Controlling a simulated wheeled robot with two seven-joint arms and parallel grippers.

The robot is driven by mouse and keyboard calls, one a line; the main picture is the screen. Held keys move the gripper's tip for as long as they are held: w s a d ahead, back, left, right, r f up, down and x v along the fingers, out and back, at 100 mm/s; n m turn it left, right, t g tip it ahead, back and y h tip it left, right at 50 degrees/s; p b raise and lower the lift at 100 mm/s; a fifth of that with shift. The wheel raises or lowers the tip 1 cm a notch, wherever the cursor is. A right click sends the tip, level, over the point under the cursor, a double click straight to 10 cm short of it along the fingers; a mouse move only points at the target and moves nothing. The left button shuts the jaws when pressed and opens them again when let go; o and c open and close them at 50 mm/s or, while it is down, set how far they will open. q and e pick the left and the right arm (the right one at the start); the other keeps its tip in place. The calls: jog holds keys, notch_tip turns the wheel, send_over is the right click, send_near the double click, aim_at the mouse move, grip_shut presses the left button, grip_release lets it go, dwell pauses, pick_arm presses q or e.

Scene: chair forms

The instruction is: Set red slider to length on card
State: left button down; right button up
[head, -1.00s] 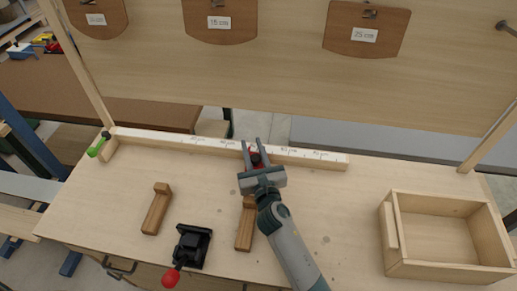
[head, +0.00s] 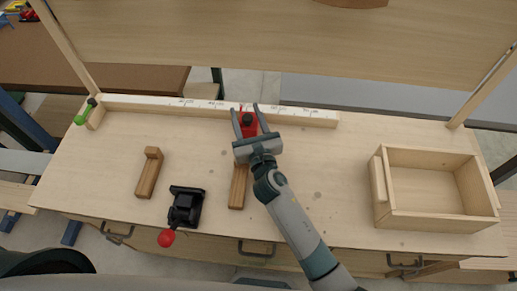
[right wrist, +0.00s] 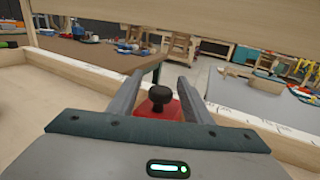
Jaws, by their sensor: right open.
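The red slider (head: 248,124) with a black knob sits on the white marked rail (head: 180,104) at the back of the workbench, near the rail's middle. My right gripper (head: 246,109) is open, its two fingers on either side of the slider. In the right wrist view the slider (right wrist: 160,105) shows between the fingers, with a gap on each side of the knob. The rail's markings are too small to read. No card with a length shows in the head view now; only the lower edge of a brown board (head: 350,2) shows at the top. My left gripper is not in view.
A green clamp (head: 82,117) is at the rail's left end. Two wooden blocks (head: 149,173) (head: 238,187) and a black device with a red knob (head: 186,207) are on the bench. An open wooden box (head: 433,192) stands at the right.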

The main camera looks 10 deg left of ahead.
jog(key=b+v, duration=0.2)
jog(key=v, duration=1.2)
jog(key=shift+s+d, duration=0.1)
jog(key=shift+s, duration=0.15)
